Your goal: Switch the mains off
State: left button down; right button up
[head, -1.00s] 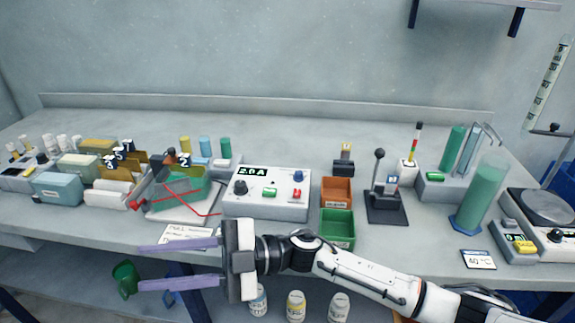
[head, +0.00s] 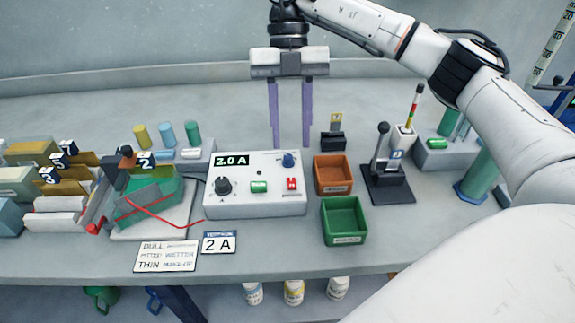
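The white power supply box (head: 255,200) stands mid-table; its display (head: 231,160) reads 2.0 A. On its sloped face are a black knob (head: 223,186), a green switch (head: 259,187), a red switch (head: 291,184) and a blue knob (head: 289,160). No label readable here says which is the mains. My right gripper (head: 290,146) hangs from above, its two purple fingers pointing down and apart, with nothing between them. Its tips appear by the box's back edge, near the blue knob; their exact height is unclear. My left gripper is not in view.
Right of the box are an orange bin (head: 333,188), a green bin (head: 345,238) and a black lever stand (head: 389,195). A tank with red leads (head: 152,203) is left. Cards, including a 2 A card (head: 219,243), lie in front. My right arm covers the right side.

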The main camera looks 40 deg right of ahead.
aim_at(291, 182)
jog(key=x, duration=0.7)
jog(key=shift+a+f, duration=0.15)
jog(key=shift+f, duration=0.15)
grip_shut()
